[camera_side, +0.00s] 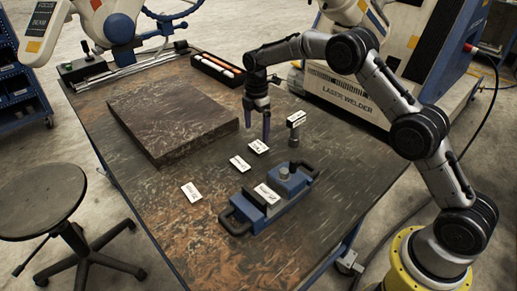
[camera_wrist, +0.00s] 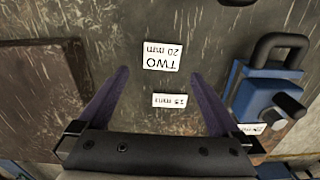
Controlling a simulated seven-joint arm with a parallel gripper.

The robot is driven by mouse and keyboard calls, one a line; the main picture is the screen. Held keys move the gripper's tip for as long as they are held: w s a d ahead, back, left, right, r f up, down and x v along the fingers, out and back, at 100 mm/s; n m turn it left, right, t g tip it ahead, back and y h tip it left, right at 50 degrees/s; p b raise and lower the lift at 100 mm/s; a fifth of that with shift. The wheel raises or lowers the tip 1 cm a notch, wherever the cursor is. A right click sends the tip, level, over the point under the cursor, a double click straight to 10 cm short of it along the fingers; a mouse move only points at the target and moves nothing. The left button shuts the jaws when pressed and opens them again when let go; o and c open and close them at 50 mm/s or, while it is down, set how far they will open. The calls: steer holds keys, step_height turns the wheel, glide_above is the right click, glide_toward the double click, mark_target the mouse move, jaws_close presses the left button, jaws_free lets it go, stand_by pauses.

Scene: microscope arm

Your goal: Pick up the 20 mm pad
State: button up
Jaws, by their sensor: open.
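A white rectangle marked "TWO 20 mm" (camera_wrist: 162,56) lies flat on the dark table. I cannot tell whether it is the 20 mm pad itself or only its label. In the side view it appears to be the white piece (camera_side: 258,146) near the fingertips. My gripper (camera_side: 257,133) points down above the table, open and empty. In the wrist view its purple fingers (camera_wrist: 160,73) stand wide apart, with the 20 mm rectangle between their tips. A smaller rectangle marked "15 mm" (camera_wrist: 170,100) lies between the fingers, closer to the palm.
A blue fixture (camera_side: 248,211) with black handles stands at the front right. A thick dark slab (camera_side: 170,113) lies to the left. A short post (camera_side: 294,134) with a white top stands behind right. A black tray (camera_side: 218,69) is at the back. Another white card (camera_side: 191,193) lies forward.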

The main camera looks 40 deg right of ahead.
mark_target(258, 146)
steer(key=shift+s+d+f, duration=0.1)
steer(key=shift+d+f, duration=0.05)
steer(key=shift+f, duration=1.5)
steer(key=shift+s+d+f, duration=0.1)
steer(key=shift+d+f, duration=0.05)
steer(key=shift+f, duration=1.5)
jaws_close()
steer(key=shift+w+r, duration=0.1)
